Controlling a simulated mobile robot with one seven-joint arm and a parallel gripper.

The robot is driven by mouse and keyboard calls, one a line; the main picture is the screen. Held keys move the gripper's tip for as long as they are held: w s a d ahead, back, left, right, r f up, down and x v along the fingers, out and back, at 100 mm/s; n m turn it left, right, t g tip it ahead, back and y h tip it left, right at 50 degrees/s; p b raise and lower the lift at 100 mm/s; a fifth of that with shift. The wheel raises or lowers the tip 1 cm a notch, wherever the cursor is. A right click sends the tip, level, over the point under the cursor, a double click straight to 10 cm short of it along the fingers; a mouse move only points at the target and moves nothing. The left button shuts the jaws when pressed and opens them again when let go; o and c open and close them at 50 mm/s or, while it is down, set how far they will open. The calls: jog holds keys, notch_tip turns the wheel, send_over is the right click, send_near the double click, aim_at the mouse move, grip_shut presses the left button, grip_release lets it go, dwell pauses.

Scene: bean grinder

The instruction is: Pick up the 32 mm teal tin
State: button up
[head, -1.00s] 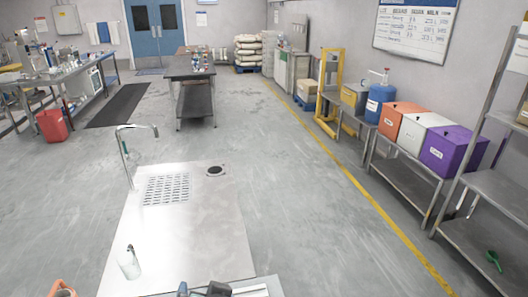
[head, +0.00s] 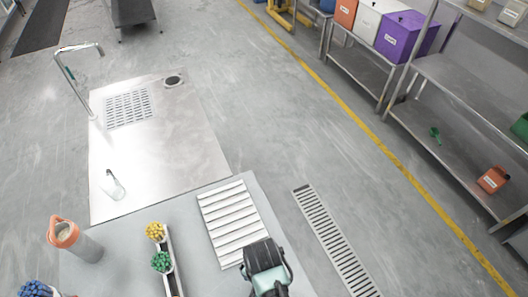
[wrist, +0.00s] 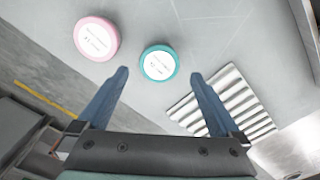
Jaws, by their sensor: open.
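The teal tin (wrist: 158,64) is a small round tin with a teal rim and a white label, seen from above on the grey tabletop in the wrist view. The label print is too small to read surely. My gripper (wrist: 158,78) is open and empty, its two blue fingers apart. The tin appears between and slightly beyond the fingertips, with no visible contact. A larger pink tin (wrist: 97,39) with a white label stands to its left. I cannot make out either tin in the head view.
A white ribbed rack (wrist: 225,105) lies right of the teal tin; it also shows in the head view (head: 240,222).

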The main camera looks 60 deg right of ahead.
jog(key=shift+d+f+p, duration=0.15)
jog(key=shift+f+p, duration=0.2)
jog(key=shift+f, duration=2.2)
jog(key=c, duration=1.3)
jog(key=shift+r, duration=0.15)
